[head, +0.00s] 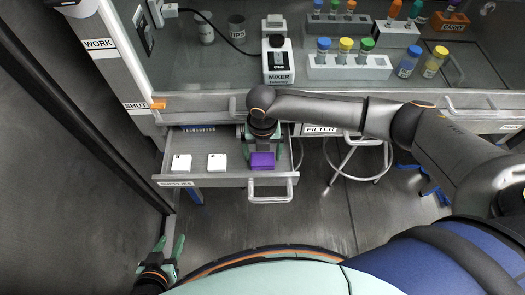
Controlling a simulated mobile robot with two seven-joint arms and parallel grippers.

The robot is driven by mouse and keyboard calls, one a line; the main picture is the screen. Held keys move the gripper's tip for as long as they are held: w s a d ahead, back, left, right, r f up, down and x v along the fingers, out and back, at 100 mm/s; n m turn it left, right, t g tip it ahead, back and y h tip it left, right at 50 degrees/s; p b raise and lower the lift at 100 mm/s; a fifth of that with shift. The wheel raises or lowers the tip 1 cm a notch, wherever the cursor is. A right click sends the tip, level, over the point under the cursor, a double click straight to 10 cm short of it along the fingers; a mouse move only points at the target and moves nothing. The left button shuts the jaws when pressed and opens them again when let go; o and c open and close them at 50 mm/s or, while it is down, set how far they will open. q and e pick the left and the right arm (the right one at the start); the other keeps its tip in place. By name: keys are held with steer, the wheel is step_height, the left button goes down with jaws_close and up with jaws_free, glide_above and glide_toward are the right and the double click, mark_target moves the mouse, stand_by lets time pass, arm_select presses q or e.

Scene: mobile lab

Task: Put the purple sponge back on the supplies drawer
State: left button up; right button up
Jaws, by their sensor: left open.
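The purple sponge (262,161) shows inside the open supplies drawer (225,181), at its right side near the front. My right gripper (262,148) points down into the drawer directly over the sponge. Its wrist hides most of its fingers, so I cannot tell whether they touch or grip the sponge, or whether the sponge rests on the drawer floor. My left gripper (172,247) is open and empty, low at the left, well away from the drawer.
Two white blocks (182,164) (217,162) lie in the drawer left of the sponge. Above, the bench holds a mixer (278,62), a rack of coloured-cap vials (348,68) and loose jars (407,64). A stool (358,158) stands right of the drawer.

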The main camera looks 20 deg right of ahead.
mark_target(262, 158)
steer(key=shift+o, duration=0.4)
steer(key=shift+f+b, duration=0.15)
steer(key=shift+b, duration=0.2)
step_height(262, 158, up, 13)
steer(key=shift+s+a+f, duration=0.15)
steer(key=shift+s+a, duration=0.05)
steer(key=shift+s, duration=0.1)
steer(key=shift+c, duration=0.2)
stand_by(0.7)
